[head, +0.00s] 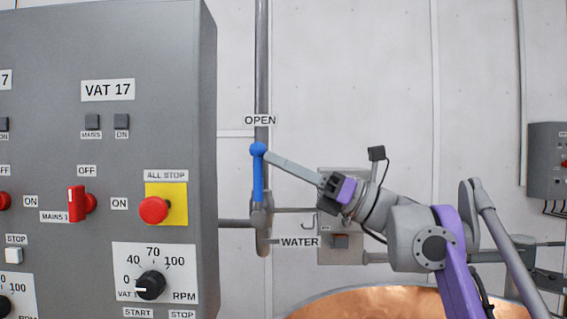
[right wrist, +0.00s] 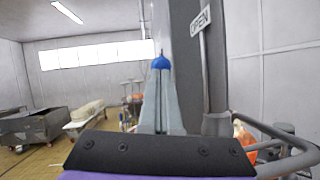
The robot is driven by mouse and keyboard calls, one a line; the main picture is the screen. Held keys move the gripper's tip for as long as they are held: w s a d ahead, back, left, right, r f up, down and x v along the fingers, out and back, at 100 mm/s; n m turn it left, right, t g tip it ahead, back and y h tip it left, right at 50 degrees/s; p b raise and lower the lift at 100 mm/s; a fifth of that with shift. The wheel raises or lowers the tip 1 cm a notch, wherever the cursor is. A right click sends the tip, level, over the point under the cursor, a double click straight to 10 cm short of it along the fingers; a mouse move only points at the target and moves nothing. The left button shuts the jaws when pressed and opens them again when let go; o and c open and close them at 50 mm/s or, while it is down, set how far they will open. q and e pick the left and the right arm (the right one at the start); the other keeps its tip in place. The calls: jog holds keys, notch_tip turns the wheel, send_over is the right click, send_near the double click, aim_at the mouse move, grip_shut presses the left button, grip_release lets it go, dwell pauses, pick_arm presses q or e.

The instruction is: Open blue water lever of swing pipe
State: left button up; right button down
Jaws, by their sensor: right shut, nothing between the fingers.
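The blue water lever (head: 257,177) stands upright on the grey valve (head: 262,222) of the swing pipe, its knob up below the OPEN label (head: 260,120). The WATER label (head: 299,242) sits lower right. My right gripper (head: 268,156) comes in from the right, its fingers shut with nothing between them. Its tips are at the lever's knob, seemingly touching or very close. In the right wrist view the blue knob (right wrist: 161,62) shows just beyond the shut fingertips (right wrist: 160,74); the rest of the lever is hidden. My left gripper is not in view.
The grey VAT 17 control panel (head: 206,150) stands close left of the lever, with a red all-stop button (head: 153,210) and a red switch (head: 77,204). A copper vat (head: 375,303) is below. A grey vertical pipe (head: 262,60) runs above the lever. A grey wall box (head: 546,160) is at far right.

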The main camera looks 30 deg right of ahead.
dwell(0.5)
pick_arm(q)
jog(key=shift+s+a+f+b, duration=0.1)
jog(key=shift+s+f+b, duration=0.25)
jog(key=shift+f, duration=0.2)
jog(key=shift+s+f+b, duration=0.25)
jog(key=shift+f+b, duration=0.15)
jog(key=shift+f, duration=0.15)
pick_arm(e)
jog(key=v, duration=1)
jog(key=shift+s+d, duration=0.3)
jog(key=shift+f, duration=0.15)
